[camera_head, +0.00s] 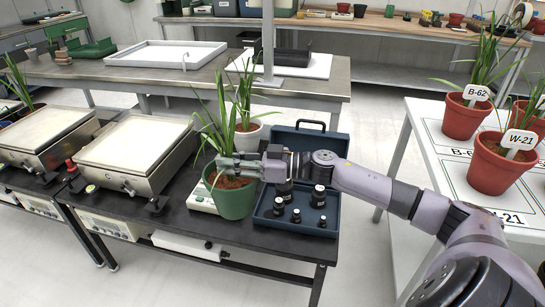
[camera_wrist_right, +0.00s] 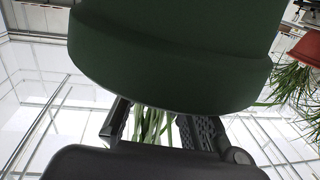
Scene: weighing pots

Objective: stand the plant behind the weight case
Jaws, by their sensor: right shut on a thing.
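The plant is a grassy one in a green pot (camera_head: 235,203), with long leaves rising above the rim. My right gripper (camera_head: 240,167) is shut on the pot at its rim, reaching in from the right. I cannot tell whether the pot's base touches the bench. In the right wrist view the green pot (camera_wrist_right: 175,55) fills the top, with leaves showing between my fingers. The weight case (camera_head: 331,226) is blue, open, with its lid raised at the back and several dark weights inside. The pot is just left of the case's tray. My left gripper is not in view.
A small pale device (camera_head: 201,199) is beside the green pot. Two balances with pale plates (camera_head: 135,143) occupy the bench's left. A white table with red pots (camera_head: 490,165) stands at right.

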